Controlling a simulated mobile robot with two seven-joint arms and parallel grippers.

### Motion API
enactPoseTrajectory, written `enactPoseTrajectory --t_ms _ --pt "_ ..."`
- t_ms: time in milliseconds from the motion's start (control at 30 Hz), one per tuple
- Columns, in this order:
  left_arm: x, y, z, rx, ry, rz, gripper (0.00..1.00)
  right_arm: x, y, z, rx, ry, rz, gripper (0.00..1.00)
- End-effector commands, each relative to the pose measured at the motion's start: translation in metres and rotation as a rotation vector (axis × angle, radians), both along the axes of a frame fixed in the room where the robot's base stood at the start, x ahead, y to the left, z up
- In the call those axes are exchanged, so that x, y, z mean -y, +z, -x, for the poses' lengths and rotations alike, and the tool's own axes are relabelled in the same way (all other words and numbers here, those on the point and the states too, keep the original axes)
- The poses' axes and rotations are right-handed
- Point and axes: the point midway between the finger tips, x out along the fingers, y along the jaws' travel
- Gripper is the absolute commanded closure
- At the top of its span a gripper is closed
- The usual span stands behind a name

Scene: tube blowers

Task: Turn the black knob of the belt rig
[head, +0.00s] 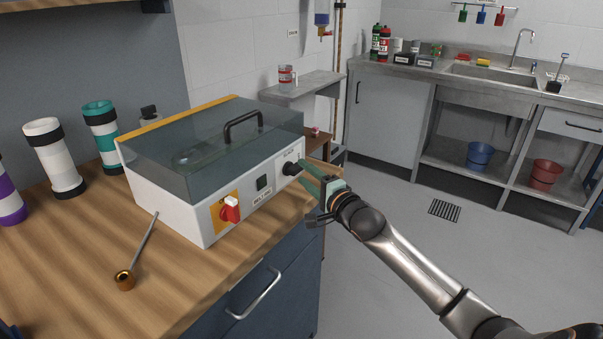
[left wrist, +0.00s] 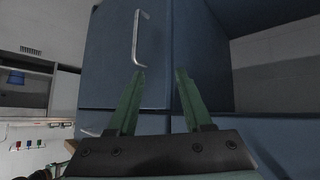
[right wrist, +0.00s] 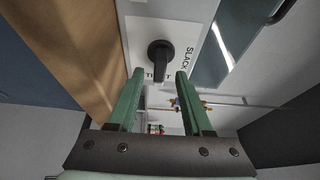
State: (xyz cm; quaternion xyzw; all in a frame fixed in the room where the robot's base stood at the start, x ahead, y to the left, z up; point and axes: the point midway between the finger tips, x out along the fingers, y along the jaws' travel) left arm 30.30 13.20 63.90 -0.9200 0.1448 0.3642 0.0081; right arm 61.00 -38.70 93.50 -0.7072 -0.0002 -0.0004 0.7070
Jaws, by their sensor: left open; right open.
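The belt rig (head: 180,215) is a white box with a smoky clear lid and a black handle, standing on the wooden bench top. Its black knob (head: 291,168) is on the front panel near the right end. In the right wrist view the black knob (right wrist: 160,55) sits just beyond the fingertips, between them, beside lettering reading SLACK. My right gripper (head: 310,175) is open, with green fingers pointing at the knob; I see no contact. My left gripper (left wrist: 160,72) is open and empty, in front of blue drawers, in the left wrist view.
A red switch (head: 230,209) and a small black switch (head: 264,183) are on the same panel. Striped tubes (head: 102,135) stand to the left. The floor at right is clear.

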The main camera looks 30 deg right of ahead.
Motion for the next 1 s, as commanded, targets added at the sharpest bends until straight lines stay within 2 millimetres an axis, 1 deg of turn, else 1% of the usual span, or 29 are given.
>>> enactPoseTrajectory --t_ms 33,100,200,567,667,1000 --pt "0.000 0.000 -0.001 0.003 -0.001 0.001 0.50 0.000 0.000 -0.006 0.001 0.000 0.000 0.50" --pt "0.001 0.001 -0.003 0.007 -0.001 0.001 0.50 0.000 0.000 -0.012 0.001 0.000 -0.001 0.50" --pt "0.001 0.001 -0.004 0.010 -0.001 0.001 0.50 0.000 0.000 -0.018 0.000 -0.001 0.000 0.50" --pt "0.000 0.002 -0.004 0.011 -0.001 0.001 0.50 0.000 0.000 -0.022 -0.001 0.000 0.000 0.50" --pt "0.000 0.001 -0.003 0.010 0.000 0.001 0.50 0.000 -0.001 -0.022 -0.001 0.000 0.000 0.59" --pt "-0.001 -0.001 0.001 0.002 0.001 0.000 0.50 0.000 -0.001 -0.021 -0.001 0.000 0.000 0.97"
